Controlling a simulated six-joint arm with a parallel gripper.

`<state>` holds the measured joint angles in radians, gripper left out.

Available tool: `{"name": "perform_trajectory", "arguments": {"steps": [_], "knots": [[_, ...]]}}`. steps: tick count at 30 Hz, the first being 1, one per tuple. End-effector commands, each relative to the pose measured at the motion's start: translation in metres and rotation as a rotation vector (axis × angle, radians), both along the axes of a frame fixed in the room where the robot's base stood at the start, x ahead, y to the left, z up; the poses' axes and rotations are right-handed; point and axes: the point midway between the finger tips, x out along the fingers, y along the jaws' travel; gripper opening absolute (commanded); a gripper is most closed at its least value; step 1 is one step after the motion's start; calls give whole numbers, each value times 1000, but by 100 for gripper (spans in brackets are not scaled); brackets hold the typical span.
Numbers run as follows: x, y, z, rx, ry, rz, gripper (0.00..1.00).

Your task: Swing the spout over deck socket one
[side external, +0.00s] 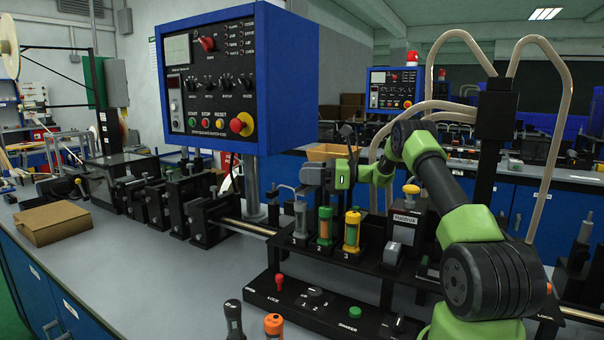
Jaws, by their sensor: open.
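The deck (338,262) is a black stand carrying a row of upright cylinders marked with numbers. A grey cylinder (300,222) stands at its left end, in what looks like socket one. A thin bent metal tube (287,188), which may be the spout, shows at upper left of the grey cylinder. My gripper (318,180) is above the deck's left part, close to this tube. It is open; its fingertips are small and hard to make out, and contact cannot be told.
A black panel (325,307) with red and green knobs lies in front of the deck. A blue control box (215,80) stands behind left. A black unit with a yellow knob (408,218) is at right. A cardboard box (53,222) sits left; bare bench (150,285) lies front left.

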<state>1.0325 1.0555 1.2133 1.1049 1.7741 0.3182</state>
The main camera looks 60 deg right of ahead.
Motion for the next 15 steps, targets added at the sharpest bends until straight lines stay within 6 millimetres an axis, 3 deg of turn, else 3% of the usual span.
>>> {"name": "perform_trajectory", "arguments": {"steps": [7,15], "knots": [[-39,-18,0,0,0,-4,46],[-51,-22,0,0,0,0,46]]}}
